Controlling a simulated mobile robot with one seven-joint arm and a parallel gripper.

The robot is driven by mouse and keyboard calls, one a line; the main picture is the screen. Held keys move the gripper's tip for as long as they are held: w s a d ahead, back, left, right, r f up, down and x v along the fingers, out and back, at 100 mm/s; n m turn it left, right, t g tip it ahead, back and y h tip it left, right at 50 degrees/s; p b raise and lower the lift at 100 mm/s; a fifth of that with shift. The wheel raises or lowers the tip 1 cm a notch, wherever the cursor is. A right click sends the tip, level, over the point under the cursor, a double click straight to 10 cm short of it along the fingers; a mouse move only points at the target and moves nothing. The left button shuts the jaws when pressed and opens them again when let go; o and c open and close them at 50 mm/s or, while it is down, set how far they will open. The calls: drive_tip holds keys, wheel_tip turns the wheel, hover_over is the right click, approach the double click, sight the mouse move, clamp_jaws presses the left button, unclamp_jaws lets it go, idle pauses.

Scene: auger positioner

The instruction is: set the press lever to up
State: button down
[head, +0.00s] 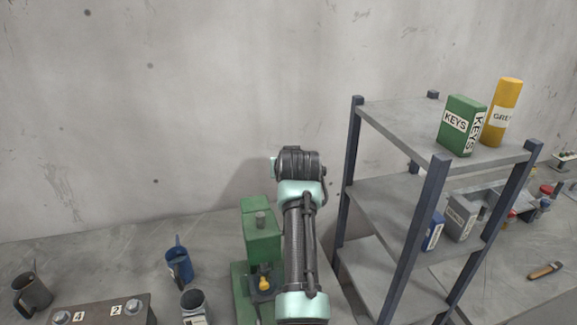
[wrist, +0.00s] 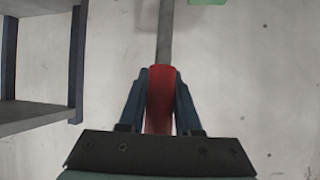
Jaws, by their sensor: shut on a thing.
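The green press (head: 262,226) stands on the bench in the head view, partly behind my arm. The press lever (wrist: 165,36) shows in the wrist view as a grey rod with a red grip. My gripper (wrist: 161,76) is shut on the red grip, with one dark blue finger on each side. The rod runs from the grip to the top edge of the wrist view. My arm hides the lever and my gripper in the head view, so the lever's angle cannot be told there.
A grey shelf rack (head: 440,180) stands close to the right of my arm, with a green KEYS box (head: 460,126) and a yellow can (head: 501,112) on top. A blue container (head: 179,266), a mug (head: 32,295) and a numbered block (head: 98,312) are at left. The wall is behind.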

drive_tip(key=shift+w+r, duration=0.1)
drive_tip(key=shift+r, duration=0.15)
drive_tip(key=c, duration=1)
unclamp_jaws()
drive_tip(key=o, duration=0.4)
drive_tip(key=shift+w+a+f, duration=0.1)
drive_tip(key=shift+w+f, duration=0.05)
drive_tip(key=shift+f, duration=0.05)
drive_tip(key=shift+s+r+b, duration=0.2)
drive_tip(key=shift+s+b, duration=0.1)
drive_tip(key=shift+s, duration=0.25)
drive_tip(key=b+v, duration=0.4)
drive_tip(key=v, duration=0.8)
drive_tip(key=shift+b, duration=0.3)
